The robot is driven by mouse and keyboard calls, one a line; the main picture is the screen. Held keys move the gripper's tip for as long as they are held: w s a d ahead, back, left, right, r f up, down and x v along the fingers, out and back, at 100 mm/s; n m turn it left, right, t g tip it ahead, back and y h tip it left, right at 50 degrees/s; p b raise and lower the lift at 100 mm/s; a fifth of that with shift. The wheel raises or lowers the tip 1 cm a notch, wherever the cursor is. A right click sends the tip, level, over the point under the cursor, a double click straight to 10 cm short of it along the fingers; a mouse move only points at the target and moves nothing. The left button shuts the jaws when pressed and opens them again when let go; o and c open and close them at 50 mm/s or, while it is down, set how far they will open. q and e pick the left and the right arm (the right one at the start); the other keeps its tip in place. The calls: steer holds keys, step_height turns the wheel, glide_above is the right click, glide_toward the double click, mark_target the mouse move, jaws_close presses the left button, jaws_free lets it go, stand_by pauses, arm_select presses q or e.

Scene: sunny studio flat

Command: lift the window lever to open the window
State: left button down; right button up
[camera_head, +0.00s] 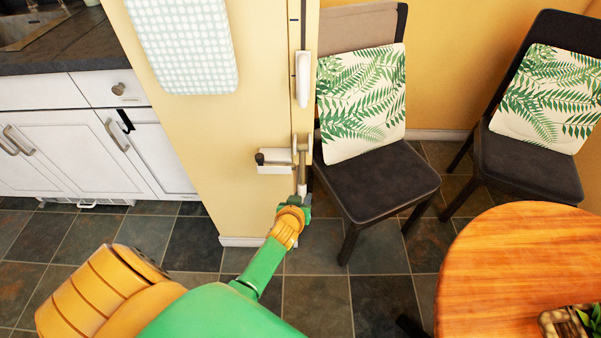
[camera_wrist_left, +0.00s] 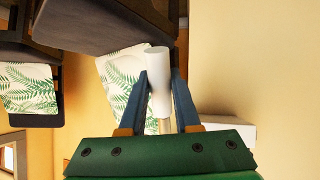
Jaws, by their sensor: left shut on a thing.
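The window lever (camera_head: 302,176) is at the edge of the yellow wall, beside a white box fitting (camera_head: 274,161). In the left wrist view it shows as a white cylindrical grip (camera_wrist_left: 157,68) on a thin shaft. My left gripper (camera_head: 303,193) has reached it from below. Its two blue fingers (camera_wrist_left: 159,88) are shut on the lever, one on each side. The white box also shows in the left wrist view (camera_wrist_left: 228,128), right of the fingers. A white vertical handle (camera_head: 303,78) sits higher on the same edge. The window pane is not clearly visible. My right gripper is not in view.
A dark chair (camera_head: 380,186) with a leaf-print cushion stands just right of the lever. A second chair (camera_head: 530,160) is farther right. A round wooden table (camera_head: 510,260) fills the lower right. White cabinets (camera_head: 60,160) stand at left. Tiled floor is open between.

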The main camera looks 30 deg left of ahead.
arm_select(q)
steer(key=s+d+r+g+h+p, duration=0.1)
steer(key=s+r+g+h+p, duration=0.1)
steer(key=r+g+p, duration=0.2)
steer(key=s+d+r+n+g+h+p, duration=0.1)
steer(key=s+d+r+g+h+p, duration=0.1)
steer(key=r+g+p, duration=0.3)
steer(key=shift+s+r+h+p, duration=0.65)
steer(key=shift+r+p, duration=0.9)
steer(key=shift+p, duration=1.8)
steer(key=shift+w+d+g, duration=0.1)
steer(key=shift+w+g, duration=0.05)
steer(key=shift+g, duration=0.15)
steer(key=c, duration=0.6)
jaws_free()
steer(key=shift+r, duration=0.15)
steer(key=r+p, duration=0.1)
steer(key=r, duration=0.1)
steer(key=r+p, duration=0.2)
steer(key=s+a+r+p, duration=0.1)
steer(key=r+p, duration=0.1)
steer(key=shift+a+r, duration=0.1)
steer(key=shift+r, duration=0.3)
